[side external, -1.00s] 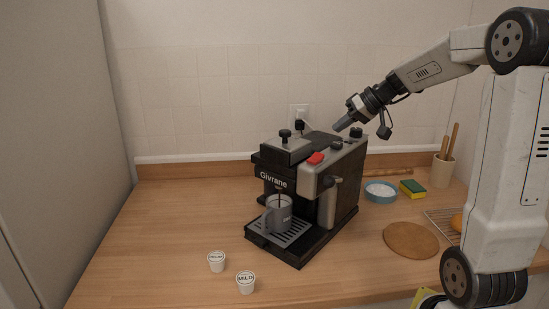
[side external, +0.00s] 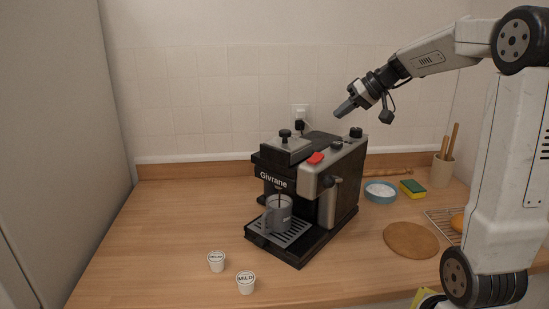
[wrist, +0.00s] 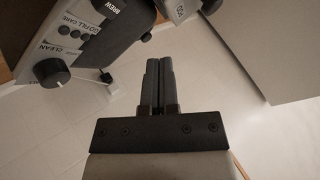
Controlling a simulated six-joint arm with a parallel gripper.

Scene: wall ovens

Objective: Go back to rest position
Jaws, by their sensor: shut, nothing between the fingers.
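My gripper (side external: 344,108) is shut and empty. In the side external view it hangs in the air above the back right of the coffee machine, clear of it, with its fingers tilted down to the left. In the wrist view its two fingers (wrist: 158,82) lie side by side, and nothing is between them. The coffee machine (side external: 349,188) stands on the counter, and its panel with a knob (wrist: 57,72) shows at the upper left of the wrist view. A grey mug (side external: 279,215) stands on the machine's drip tray (side external: 297,230), with a dark stream above it.
Two capsules, one marked MILD (side external: 246,283) and another (side external: 216,261), stand at the front of the counter (side external: 160,240). On the right are a blue bowl (side external: 380,193), a sponge (side external: 413,188), a round board (side external: 411,239) and a utensil holder (side external: 442,171). The air above the machine is free.

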